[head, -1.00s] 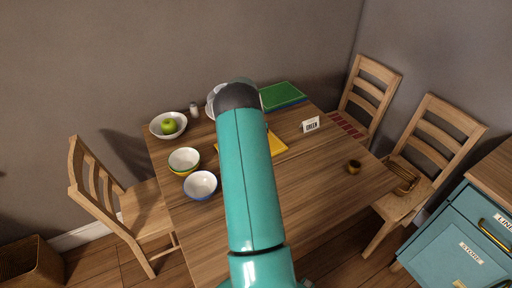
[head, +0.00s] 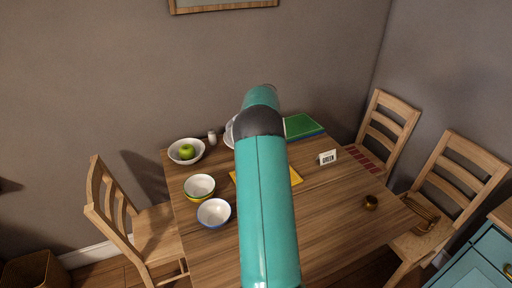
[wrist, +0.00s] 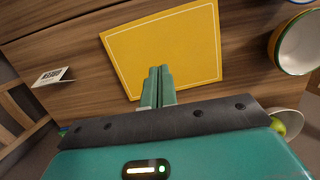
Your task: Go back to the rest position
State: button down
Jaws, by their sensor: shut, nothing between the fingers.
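My gripper (wrist: 158,86) shows in the wrist view with its two green fingers together and nothing between them. It is above the wooden table (head: 330,215), over the near edge of a yellow mat (wrist: 165,45). In the head view my teal arm reaches over the table and hides the gripper and much of the yellow mat (head: 295,174).
Chairs flank the table; a blue cabinet (head: 480,262) stands right.

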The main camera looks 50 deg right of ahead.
jog(key=w+a+r+n+t, duration=0.1)
jog(key=a+r, duration=0.6)
jog(key=a, duration=0.3)
jog(key=w+a+r+t+h, duration=0.1)
jog(key=a+r, duration=0.5)
jog(key=a, duration=0.4)
jog(key=w+a+r+n+t, duration=0.1)
jog(key=a+r+t, duration=0.1)
jog(key=a+r, duration=0.65)
jog(key=s+a+f+n+t, duration=0.1)
jog(key=s+a, duration=0.7)
jog(key=a, duration=0.4)
jog(key=s+a+f+n+t, duration=0.1)
jog(key=s+a+n+t, duration=0.1)
jog(key=s+a, duration=0.7)
jog(key=a, duration=0.3)
jog(key=shift+f, duration=0.2)
